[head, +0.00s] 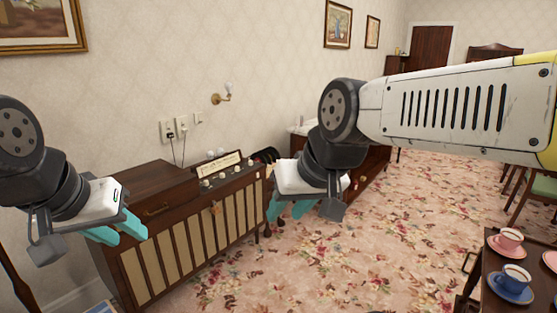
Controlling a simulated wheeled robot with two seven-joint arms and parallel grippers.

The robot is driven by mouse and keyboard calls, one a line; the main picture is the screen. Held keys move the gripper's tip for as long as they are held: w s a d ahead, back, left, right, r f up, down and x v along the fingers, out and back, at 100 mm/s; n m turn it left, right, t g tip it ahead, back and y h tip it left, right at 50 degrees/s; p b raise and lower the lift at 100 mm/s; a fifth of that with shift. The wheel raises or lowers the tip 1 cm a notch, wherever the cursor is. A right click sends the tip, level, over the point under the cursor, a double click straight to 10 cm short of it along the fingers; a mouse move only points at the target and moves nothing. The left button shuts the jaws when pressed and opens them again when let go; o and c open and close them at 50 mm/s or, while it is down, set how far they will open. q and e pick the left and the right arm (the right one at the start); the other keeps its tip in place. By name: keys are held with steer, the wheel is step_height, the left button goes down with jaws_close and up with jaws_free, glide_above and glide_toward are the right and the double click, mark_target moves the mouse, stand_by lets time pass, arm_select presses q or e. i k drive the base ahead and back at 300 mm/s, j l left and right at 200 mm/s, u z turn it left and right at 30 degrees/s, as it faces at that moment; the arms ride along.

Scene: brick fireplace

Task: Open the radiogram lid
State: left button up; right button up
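The radiogram (195,245) is a dark wooden cabinet with a cream slatted front, standing against the wall. Its lid (150,183) lies flat and shut on the left part of the top, with a small handle (157,209) near the front edge. A dial panel with several knobs (222,166) is on the right part. My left gripper (128,238) has teal fingers apart and empty; in the picture it overlaps the cabinet's left front, below and left of the handle. My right gripper (285,214) is also open and empty, just right of the cabinet's right end.
A dark table with a pink cup (509,239) and a blue cup (515,276) on saucers is at the lower right. Green-seated chairs (541,186) stand at the right edge. A low wooden cabinet (368,172) is behind my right arm. The floral carpet (330,265) between is clear.

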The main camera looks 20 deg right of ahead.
mark_target(158, 187)
steer(key=i+l, duration=0.25)
steer(key=i, duration=0.15)
steer(key=i+l+z, duration=0.15)
steer(key=i, duration=0.25)
steer(key=i+l, duration=0.25)
steer(key=i, duration=0.15)
steer(key=i+l+z, duration=0.1)
steer(key=i, duration=0.3)
steer(key=u, duration=1.6)
steer(key=i+z, duration=0.1)
steer(key=i+j, duration=0.05)
steer(key=i, duration=0.05)
